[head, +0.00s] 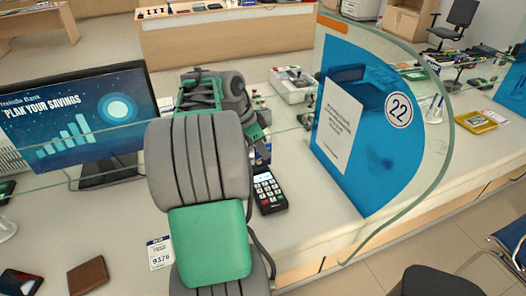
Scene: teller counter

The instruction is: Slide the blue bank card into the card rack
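My arm fills the middle of the head view and hides much of the counter behind it. The end of my gripper (261,142) shows only in part beside the arm, pointing down behind the payment terminal. Its fingers are too small and covered to tell whether they are open or shut.
A black payment terminal (269,191) stands right of my arm. A glass screen with a blue panel (370,125) bounds the right. A monitor (80,118) stands left. A brown wallet (88,275) and a paper slip (160,253) lie in front. A pale device (293,88) sits behind.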

